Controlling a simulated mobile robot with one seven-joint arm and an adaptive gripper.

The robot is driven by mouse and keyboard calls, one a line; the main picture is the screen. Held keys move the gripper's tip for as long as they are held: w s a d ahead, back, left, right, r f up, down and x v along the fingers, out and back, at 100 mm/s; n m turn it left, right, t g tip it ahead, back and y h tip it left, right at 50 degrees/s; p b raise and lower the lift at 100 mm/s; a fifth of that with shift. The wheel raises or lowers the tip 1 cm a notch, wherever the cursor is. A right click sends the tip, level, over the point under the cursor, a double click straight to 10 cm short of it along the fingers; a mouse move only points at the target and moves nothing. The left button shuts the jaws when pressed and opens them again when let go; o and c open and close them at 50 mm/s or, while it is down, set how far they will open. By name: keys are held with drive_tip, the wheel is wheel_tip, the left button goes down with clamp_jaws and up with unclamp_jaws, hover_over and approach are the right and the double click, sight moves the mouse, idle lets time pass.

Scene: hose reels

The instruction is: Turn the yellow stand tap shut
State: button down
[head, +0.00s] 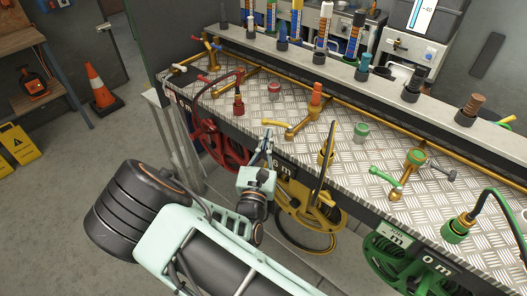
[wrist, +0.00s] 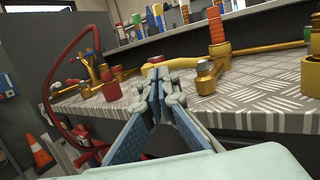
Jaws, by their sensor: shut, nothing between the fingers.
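The yellow stand tap (head: 306,117) stands on the chequered metal bench top, with an orange top and a brass body. Its yellow lever (head: 275,123) points left in the head view. In the wrist view the yellow lever (wrist: 190,61) runs left from near the brass outlet (wrist: 207,78) toward my fingers. My gripper (head: 267,138) is shut and empty at the bench's front edge, close to the lever's free end. In the wrist view my fingertips (wrist: 154,77) overlap the lever's end; I cannot tell whether they touch it.
A red connector (head: 239,106) and red hose are on the left. The green tap (head: 405,176) is further right. An orange cone (head: 101,88) stands on the floor.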

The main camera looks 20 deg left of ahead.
sight(267, 124)
drive_tip(key=shift+x, duration=1)
drive_tip(key=shift+w+a+m+h, duration=0.2)
drive_tip(key=shift+m+h, duration=0.3)
drive_tip(key=shift+h, duration=0.3)
drive_tip(key=m+h+b, duration=0.1)
drive_tip(key=w+m+h+b, duration=0.1)
drive_tip(key=h, duration=0.1)
drive_tip(key=a+m+h+b, duration=0.1)
drive_tip(key=h, duration=0.1)
drive_tip(key=shift+w+f, duration=0.15)
drive_tip(key=shift+w, duration=0.15)
drive_tip(key=shift+w+m+g+h, duration=0.2)
drive_tip(key=shift+m+g+h, duration=0.15)
drive_tip(key=shift+h, duration=0.35)
drive_tip(key=shift+w, duration=0.35)
drive_tip(key=shift+w+a, duration=0.1)
drive_tip(key=shift+b, duration=0.3)
